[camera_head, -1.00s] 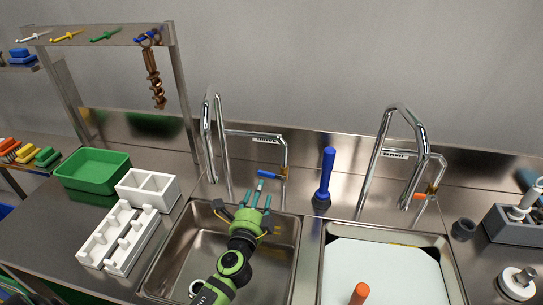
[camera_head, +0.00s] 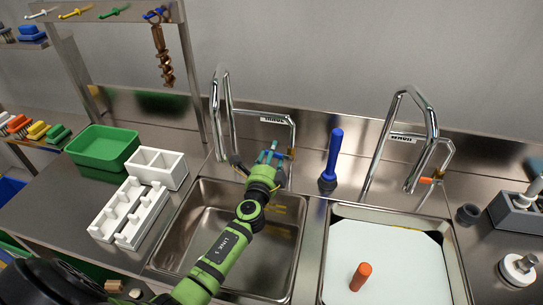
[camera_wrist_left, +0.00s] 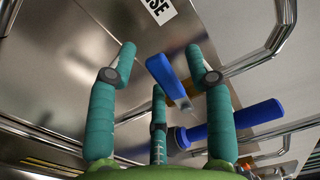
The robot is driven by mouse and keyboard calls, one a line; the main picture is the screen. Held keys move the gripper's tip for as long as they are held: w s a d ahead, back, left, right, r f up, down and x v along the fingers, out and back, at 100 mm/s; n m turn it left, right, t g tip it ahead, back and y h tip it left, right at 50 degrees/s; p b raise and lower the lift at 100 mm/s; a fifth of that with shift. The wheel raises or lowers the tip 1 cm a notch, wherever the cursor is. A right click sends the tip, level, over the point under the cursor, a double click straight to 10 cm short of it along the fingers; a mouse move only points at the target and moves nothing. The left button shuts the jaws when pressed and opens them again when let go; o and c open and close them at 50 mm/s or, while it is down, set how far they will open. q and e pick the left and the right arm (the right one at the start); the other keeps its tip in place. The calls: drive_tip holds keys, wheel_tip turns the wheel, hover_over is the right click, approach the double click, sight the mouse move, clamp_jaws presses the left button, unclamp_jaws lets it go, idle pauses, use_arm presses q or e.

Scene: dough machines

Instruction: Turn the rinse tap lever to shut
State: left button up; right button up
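The rinse tap (camera_head: 291,135) is a chrome pipe frame behind the left sink, under a label (camera_head: 272,119). Its blue lever (camera_wrist_left: 166,74) shows in the left wrist view between my teal fingers, pointing diagonally; in the head view my gripper mostly covers it. My left gripper (camera_head: 269,156) is at the lever, its fingers spread. In the wrist view the left gripper (camera_wrist_left: 160,85) is open, and I cannot tell whether any finger touches the lever. My right gripper is not in view.
A blue-handled tool (camera_head: 333,158) stands upright close to the right of my gripper. The second tap (camera_head: 425,120) has an orange lever (camera_head: 427,181). The left sink (camera_head: 210,215) is empty. A white organiser (camera_head: 130,210) and green bin (camera_head: 103,147) lie left.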

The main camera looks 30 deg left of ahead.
use_arm(q)
clamp_jaws()
drive_tip(key=shift+f, duration=0.1)
drive_tip(key=shift+f+n+b, duration=0.45)
drive_tip(key=shift+n+b, duration=0.45)
drive_tip(key=shift+b, duration=0.3)
drive_tip(key=shift+r, duration=0.15)
drive_tip(key=shift+o, duration=0.4)
unclamp_jaws()
drive_tip(key=v, duration=1.2)
